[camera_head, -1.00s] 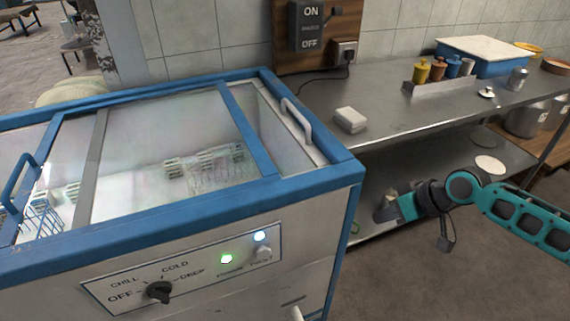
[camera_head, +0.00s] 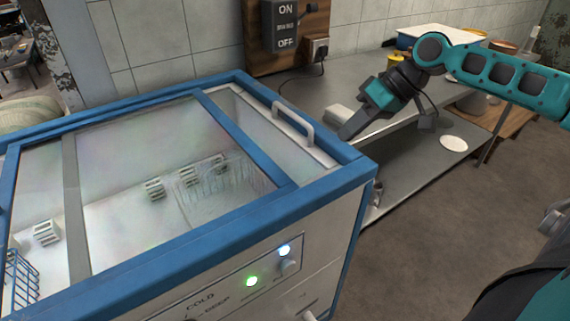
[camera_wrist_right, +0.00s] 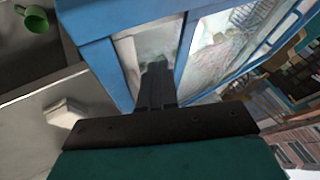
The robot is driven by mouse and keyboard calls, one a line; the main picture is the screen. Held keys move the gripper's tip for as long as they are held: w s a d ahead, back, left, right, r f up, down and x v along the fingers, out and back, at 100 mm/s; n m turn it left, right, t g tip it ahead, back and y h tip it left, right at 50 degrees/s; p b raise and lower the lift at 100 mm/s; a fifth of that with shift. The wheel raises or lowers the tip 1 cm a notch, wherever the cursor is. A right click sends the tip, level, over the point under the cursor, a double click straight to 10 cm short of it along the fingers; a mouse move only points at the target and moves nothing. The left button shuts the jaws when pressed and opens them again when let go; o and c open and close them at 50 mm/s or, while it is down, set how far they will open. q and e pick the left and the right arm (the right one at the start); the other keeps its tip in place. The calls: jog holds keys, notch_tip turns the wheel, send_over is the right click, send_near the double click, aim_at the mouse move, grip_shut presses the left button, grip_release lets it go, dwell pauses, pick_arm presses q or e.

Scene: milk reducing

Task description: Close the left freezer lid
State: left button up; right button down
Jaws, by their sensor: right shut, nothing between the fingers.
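The blue-and-white chest freezer (camera_head: 245,225) fills the left of the head view. Glass panes (camera_head: 150,150) cover much of its top, between a grey bar (camera_head: 75,210) and a blue crossbar (camera_head: 245,140). A white handle (camera_head: 295,122) is at the right end. The left end of the top is cut off, so I cannot tell how far the left lid is open. My right gripper (camera_head: 348,130) is shut and empty near the freezer's right rear corner. Its fingers (camera_wrist_right: 155,88) show against the freezer's end in the wrist view. My left gripper is out of view.
A steel counter (camera_head: 330,95) with a lower shelf stands right of the freezer. An on/off switch (camera_head: 283,25) is on the wall. Open floor (camera_head: 450,210) lies at right.

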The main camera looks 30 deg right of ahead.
aim_at(302, 180)
jog(key=shift+b+x, duration=0.5)
jog(key=shift+x, duration=0.7)
jog(key=x, duration=0.8)
jog(key=a, duration=0.2)
jog(key=shift+s+a+r, duration=0.1)
jog(key=shift+a+r, duration=0.1)
jog(key=shift+a, duration=0.6)
